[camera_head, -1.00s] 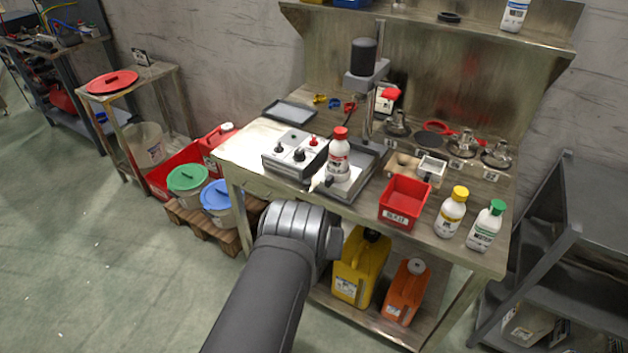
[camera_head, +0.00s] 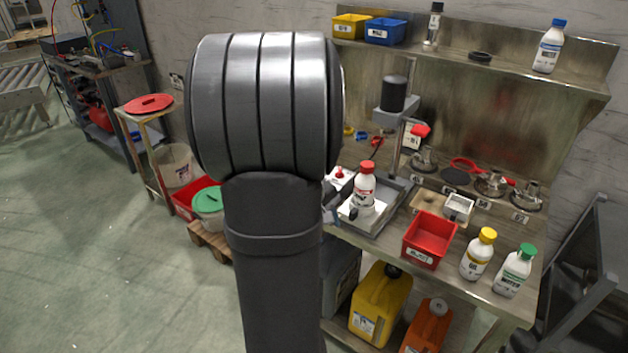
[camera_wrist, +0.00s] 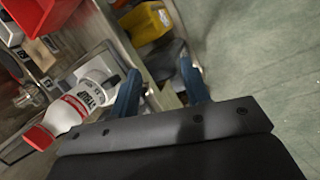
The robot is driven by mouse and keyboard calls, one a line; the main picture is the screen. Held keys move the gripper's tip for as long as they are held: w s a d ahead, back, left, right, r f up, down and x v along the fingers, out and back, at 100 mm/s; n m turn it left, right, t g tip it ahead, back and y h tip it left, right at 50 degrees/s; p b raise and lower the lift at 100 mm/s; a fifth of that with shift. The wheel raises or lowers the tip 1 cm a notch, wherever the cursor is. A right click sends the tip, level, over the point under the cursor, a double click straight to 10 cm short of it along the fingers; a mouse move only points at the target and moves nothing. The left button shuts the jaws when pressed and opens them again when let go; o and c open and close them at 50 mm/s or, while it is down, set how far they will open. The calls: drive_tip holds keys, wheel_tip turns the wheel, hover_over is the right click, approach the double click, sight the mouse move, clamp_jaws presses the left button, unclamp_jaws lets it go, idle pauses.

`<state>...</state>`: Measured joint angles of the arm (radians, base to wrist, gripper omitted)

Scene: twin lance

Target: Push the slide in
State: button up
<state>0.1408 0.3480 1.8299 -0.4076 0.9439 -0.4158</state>
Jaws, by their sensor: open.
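A white bottle with a red cap (camera_head: 364,187) stands on a small white carriage (camera_head: 358,211), which looks like the slide, at the front of a grey tray-like station (camera_head: 395,196) on the bench. In the head view my arm hides most of the gripper.
A red bin (camera_head: 428,240), a yellow-capped bottle (camera_head: 478,254) and a green-capped bottle (camera_head: 514,270) stand right of the station. A grey post with a dark cylinder (camera_head: 394,94) rises behind it. A control box is mostly hidden by my arm. Yellow (camera_head: 377,300) and orange jugs stand below.

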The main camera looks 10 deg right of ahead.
drive_tip(key=w+a+f+n+h, duration=0.3)
drive_tip(key=w+a+n+h, duration=0.2)
drive_tip(key=a+n+h, duration=0.15)
drive_tip(key=w+a+f+n+h, duration=0.2)
drive_tip(key=w+a+n+h, duration=0.2)
drive_tip(key=a+n+h, duration=0.3)
drive_tip(key=shift+m+h, duration=0.35)
drive_tip(key=shift+m, duration=0.3)
drive_tip(key=d, duration=1.7)
drive_tip(key=shift+w, duration=0.1)
clamp_jaws()
